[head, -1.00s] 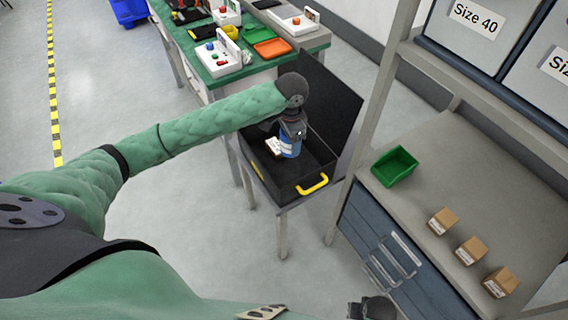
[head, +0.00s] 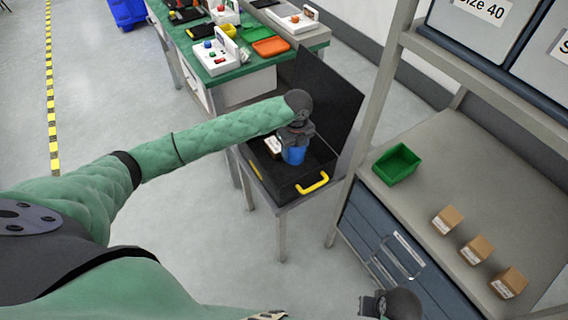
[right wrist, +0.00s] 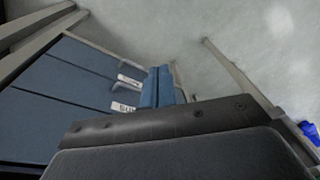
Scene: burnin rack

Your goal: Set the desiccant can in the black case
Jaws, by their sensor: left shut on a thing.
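The desiccant can (head: 293,155) is blue and looks upright in the head view. My left gripper (head: 295,138) is shut on its upper part, pointing down. The can is inside the outline of the open black case (head: 318,166); I cannot tell if its base touches the case floor. The case has its lid raised at the back and a yellow handle (head: 313,184) at the front. A small white and brown item (head: 273,146) lies in the case, left of the can. My right gripper (head: 376,305) is at the bottom of the head view, away from the case; its jaw opening is unclear.
The case stands on a small table beside a rack bench (head: 440,190) with a green bin (head: 397,164) and several small cardboard boxes (head: 477,250). Blue drawers (right wrist: 75,90) fill the right wrist view's left. A green-topped workbench (head: 240,62) stands behind.

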